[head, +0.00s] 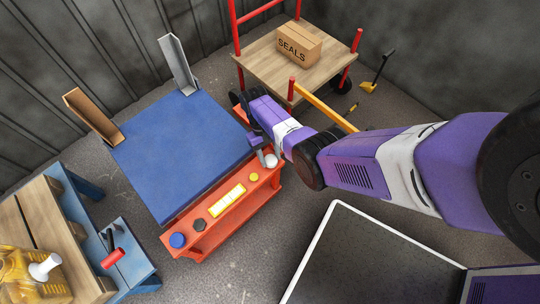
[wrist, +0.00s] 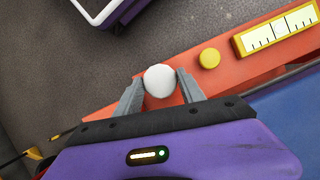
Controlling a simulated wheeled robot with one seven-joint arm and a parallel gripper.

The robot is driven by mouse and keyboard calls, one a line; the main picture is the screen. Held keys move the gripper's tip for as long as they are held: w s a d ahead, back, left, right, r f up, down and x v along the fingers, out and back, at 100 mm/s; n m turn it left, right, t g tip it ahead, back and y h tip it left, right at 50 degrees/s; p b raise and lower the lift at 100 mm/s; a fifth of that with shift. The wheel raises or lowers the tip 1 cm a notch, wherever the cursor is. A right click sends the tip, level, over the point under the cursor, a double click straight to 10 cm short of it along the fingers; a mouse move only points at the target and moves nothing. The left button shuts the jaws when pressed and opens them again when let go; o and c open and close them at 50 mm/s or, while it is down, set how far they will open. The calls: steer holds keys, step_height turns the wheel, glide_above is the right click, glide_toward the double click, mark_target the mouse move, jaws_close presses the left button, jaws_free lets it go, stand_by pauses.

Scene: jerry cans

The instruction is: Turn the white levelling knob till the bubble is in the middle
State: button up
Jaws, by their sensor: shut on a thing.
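The white levelling knob (head: 270,161) sits near the right end of the orange bench's front strip. It also shows in the wrist view (wrist: 160,80), between the two grey fingers. My gripper (head: 262,155) is shut on the knob, with one finger on each side (wrist: 160,88). The level (head: 227,200) is a yellow-framed white strip with dark marks on the same orange strip, and it shows in the wrist view (wrist: 277,29). I cannot make out the bubble in either view.
A yellow knob (head: 253,177), a dark knob (head: 199,225) and a blue knob (head: 178,240) stand along the orange strip (head: 215,232). A blue top (head: 180,150) lies behind it. A cart with a SEALS box (head: 288,45) stands at the back. A wooden bench (head: 45,225) is at left.

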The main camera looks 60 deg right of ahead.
steer(key=o, duration=1.3)
steer(key=shift+o, duration=0.2)
steer(key=p+v, duration=0.2)
steer(key=v, duration=0.5)
steer(key=shift+w+r, duration=0.15)
steer(key=shift+r, duration=0.2)
